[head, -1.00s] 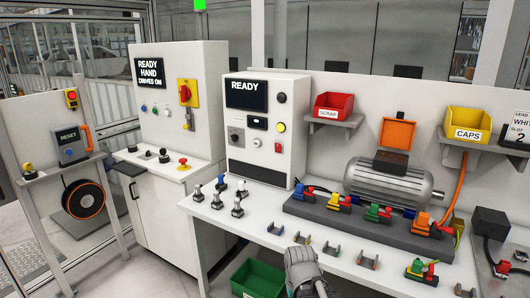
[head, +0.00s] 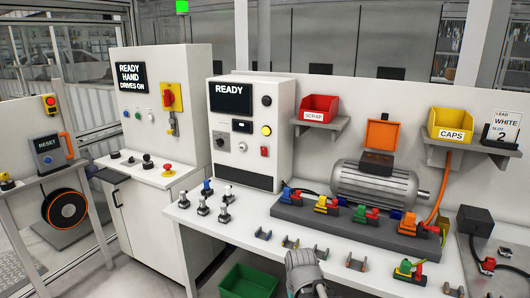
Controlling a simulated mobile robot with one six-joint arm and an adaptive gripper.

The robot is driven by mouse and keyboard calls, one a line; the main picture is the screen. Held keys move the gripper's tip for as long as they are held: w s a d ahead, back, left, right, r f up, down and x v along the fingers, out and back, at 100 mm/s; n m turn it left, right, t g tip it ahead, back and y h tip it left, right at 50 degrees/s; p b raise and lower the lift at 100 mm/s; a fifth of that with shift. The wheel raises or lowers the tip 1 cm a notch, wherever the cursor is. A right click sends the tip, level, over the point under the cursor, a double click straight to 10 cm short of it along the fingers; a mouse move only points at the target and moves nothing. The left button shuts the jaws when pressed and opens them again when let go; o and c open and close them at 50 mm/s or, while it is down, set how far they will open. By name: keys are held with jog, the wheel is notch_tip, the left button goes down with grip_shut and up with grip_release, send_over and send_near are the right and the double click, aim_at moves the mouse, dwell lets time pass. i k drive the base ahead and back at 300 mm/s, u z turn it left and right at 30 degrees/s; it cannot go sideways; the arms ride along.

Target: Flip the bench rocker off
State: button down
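The bench control box (head: 231,169) stands at the back left of the bench, its screen (head: 230,97) reading READY. Its front bears a small red switch on a pale plate (head: 264,151), which looks like the rocker; its on or off position is too small to tell. Left of it are a grey-plated black switch (head: 221,143) and a small dark display (head: 242,126). A yellow button (head: 266,130) and a black knob (head: 266,101) sit above the red switch. A grey rounded part of my arm shows at the bottom middle, well below the box; no gripper fingers are seen.
Several upright small connectors (head: 203,207) stand on the bench before the box. A motor (head: 375,186) and a grey rail with coloured clamps (head: 335,226) lie to the right. A green bin (head: 250,283) is below. The cabinet (head: 151,220) stands left.

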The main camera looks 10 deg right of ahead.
aim_at(264, 151)
jog(key=z, duration=0.05)
jog(key=i, duration=0.9)
jog(key=u, duration=0.1)
